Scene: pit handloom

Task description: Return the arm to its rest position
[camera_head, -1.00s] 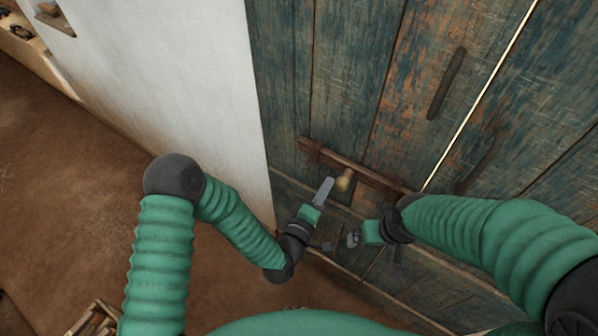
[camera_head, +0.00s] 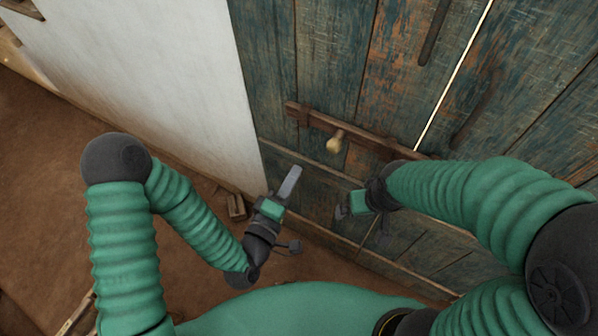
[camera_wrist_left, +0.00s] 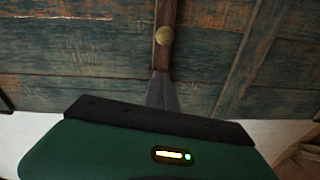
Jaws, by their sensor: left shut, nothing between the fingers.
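My left gripper (camera_head: 291,180) is in front of the lower part of the weathered blue-green door (camera_head: 330,60). Its fingers are together with nothing between them, and they are apart from the wooden knob (camera_head: 335,141) on the door's bar. In the left wrist view the closed fingers (camera_wrist_left: 162,92) point toward the bar and the round knob (camera_wrist_left: 164,36). My right gripper (camera_head: 343,207) is low in front of the door, to the right of the left one. Its fingers are small and dark here, so its opening is unclear.
A wooden bar (camera_head: 370,136) runs across the door, and a dark handle (camera_head: 434,32) is above it. A bright gap runs between the door boards. A white wall (camera_head: 150,80) stands left of the door. The brown floor (camera_head: 40,190) at left is largely clear.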

